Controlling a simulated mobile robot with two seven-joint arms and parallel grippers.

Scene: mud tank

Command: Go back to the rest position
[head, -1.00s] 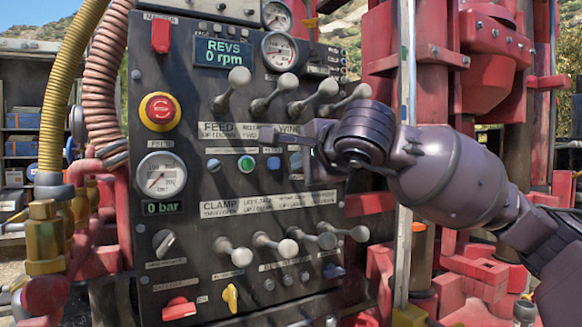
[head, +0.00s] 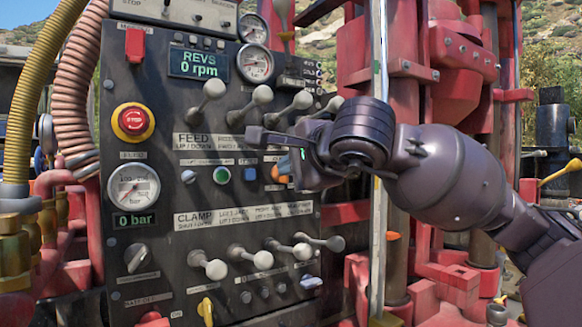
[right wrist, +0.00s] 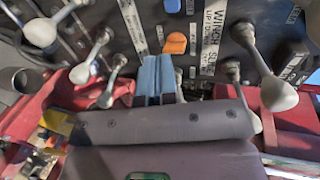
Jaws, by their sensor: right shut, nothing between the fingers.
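My right gripper (head: 256,134) reaches in from the right in the head view, in front of the control panel (head: 160,200). Its fingers point left and are shut and empty. In the right wrist view the shut fingers (right wrist: 157,78) show as a blue-grey pair below an orange button (right wrist: 176,43). The orange button also shows in the head view (head: 281,172), partly covered by the gripper. Touch between gripper and panel cannot be told. My left gripper is not in view.
An upper row of levers (head: 262,95) stands close above the gripper, and a lower row (head: 263,260) is below it. A red stop button (head: 133,122) and a pressure gauge (head: 134,188) are at left. Red machinery (head: 455,50) stands behind my right arm.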

